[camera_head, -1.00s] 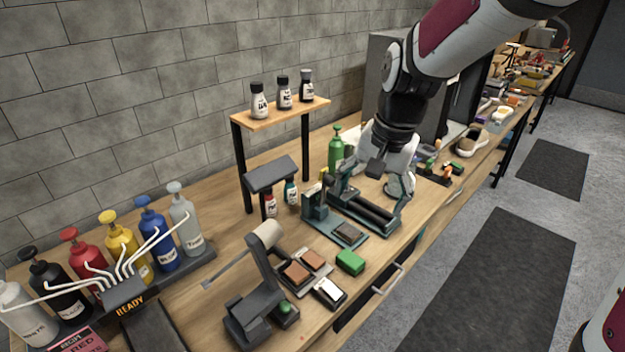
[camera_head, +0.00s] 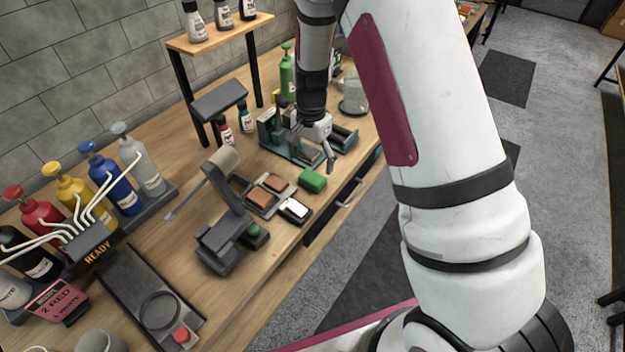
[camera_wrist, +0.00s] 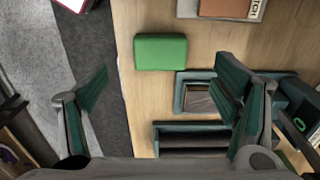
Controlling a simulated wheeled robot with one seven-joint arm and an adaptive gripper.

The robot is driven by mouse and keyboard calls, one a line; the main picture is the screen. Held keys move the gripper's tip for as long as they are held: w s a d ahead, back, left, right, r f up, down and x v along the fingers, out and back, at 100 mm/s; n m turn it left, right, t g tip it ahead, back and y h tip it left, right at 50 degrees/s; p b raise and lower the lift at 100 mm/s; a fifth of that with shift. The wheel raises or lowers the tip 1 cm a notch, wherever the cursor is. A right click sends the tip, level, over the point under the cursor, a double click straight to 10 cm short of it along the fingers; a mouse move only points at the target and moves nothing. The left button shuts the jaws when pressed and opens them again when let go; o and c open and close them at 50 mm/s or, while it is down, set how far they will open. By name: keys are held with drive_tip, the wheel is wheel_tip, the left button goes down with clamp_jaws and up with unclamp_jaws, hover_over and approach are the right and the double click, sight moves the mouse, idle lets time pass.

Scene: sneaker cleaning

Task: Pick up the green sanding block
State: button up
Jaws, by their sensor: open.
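The green sanding block (camera_head: 312,181) lies flat on the wooden bench near its front edge, beside a tray of brown and white blocks. In the wrist view the green block (camera_wrist: 161,52) shows at the upper middle, beyond the fingertips and between their lines. My gripper (camera_head: 317,160) hangs over the bench just behind the block, above the teal-framed fixture. In the wrist view my gripper (camera_wrist: 165,85) is open with its two fingers wide apart and nothing between them. The block is apart from both fingers.
The teal fixture (camera_wrist: 192,140) stands close to the right finger. Brown pads (camera_head: 262,198) and a white-topped block (camera_head: 295,210) lie left of the green block. A grey lamp-like stand (camera_head: 222,235) and pump bottles (camera_head: 140,160) stand farther left. The bench edge is close in front.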

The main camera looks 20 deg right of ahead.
sight(312, 176)
drive_tip(key=shift+w+d+f+p, duration=0.1)
drive_tip(key=shift+f+p, duration=0.2)
drive_tip(key=shift+f, duration=1.55)
drive_tip(key=shift+w+d+f+p, duration=0.1)
drive_tip(key=shift+f+p, duration=0.15)
drive_tip(key=shift+f, duration=1.6)
drive_tip(key=shift+c, duration=0.3)
drive_tip(key=c, duration=1.3)
drive_tip(key=shift+r, duration=0.1)
drive_tip(key=shift+r, duration=0.75)
drive_tip(key=shift+s+r+b, duration=0.2)
drive_tip(key=shift+r+b, duration=0.25)
drive_tip(key=shift+r, duration=0.6)
drive_tip(key=s+r, duration=0.1)
drive_tip(key=s, duration=1.4)
drive_tip(key=shift+s+r, duration=0.15)
drive_tip(key=shift+s, duration=0.2)
